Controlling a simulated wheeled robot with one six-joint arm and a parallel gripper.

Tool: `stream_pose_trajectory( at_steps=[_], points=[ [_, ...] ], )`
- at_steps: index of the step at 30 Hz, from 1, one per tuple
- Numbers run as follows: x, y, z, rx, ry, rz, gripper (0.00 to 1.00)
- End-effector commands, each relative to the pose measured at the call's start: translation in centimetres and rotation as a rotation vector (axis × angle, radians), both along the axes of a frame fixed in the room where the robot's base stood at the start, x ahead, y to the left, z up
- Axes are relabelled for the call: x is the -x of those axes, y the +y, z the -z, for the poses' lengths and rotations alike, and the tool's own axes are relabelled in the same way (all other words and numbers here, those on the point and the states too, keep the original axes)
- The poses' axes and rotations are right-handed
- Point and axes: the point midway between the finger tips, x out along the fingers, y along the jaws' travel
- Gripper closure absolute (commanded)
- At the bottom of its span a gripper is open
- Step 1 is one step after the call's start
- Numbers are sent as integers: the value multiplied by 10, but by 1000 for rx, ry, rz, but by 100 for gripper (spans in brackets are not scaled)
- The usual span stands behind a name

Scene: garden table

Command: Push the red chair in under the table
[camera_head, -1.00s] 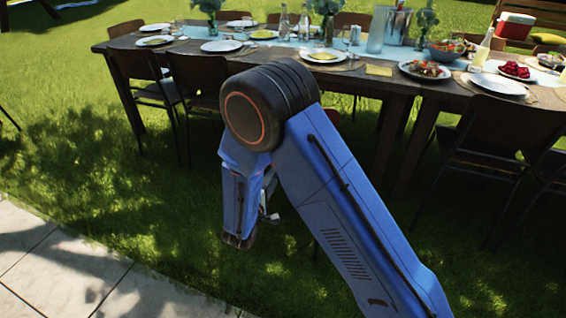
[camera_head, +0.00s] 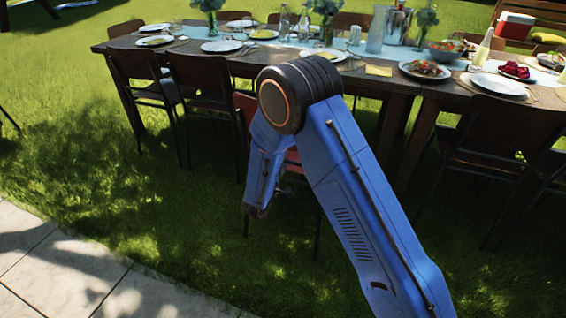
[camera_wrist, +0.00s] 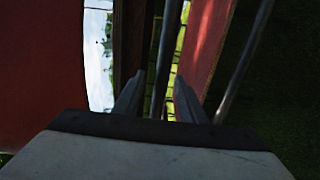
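The red chair (camera_head: 293,156) stands in front of the long dark wooden table (camera_head: 430,92) in the head view, largely hidden by my arm. Part of its red back, some red lower down and thin dark legs show around the arm. In the wrist view, a large red surface (camera_wrist: 40,70) fills the left and a red strip (camera_wrist: 206,42) runs on the right. My gripper (camera_wrist: 160,80) has its two fingers apart, with a dark metal bar of the chair between them. Gaps seem to show beside the bar; contact is unclear. The head view mostly hides the gripper.
Dark chairs stand at the table on the left (camera_head: 203,85) and right (camera_head: 500,130). Plates, food, bottles and vases cover the tabletop. Open grass lies in front, with stone paving (camera_head: 60,270) at the lower left.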

Motion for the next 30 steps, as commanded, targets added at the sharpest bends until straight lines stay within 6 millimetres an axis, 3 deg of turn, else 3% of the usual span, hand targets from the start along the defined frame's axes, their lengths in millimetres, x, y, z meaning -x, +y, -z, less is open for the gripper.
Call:
stream_pose_trajectory(
  at_steps=[2,6,7,30],
  points=[
    [0,0,0,0,0,0,65],
    [0,0,0,0,0,0,98],
    [0,0,0,0,0,0,100],
    [0,1,-1,-1,-1,0,100]
  ],
)
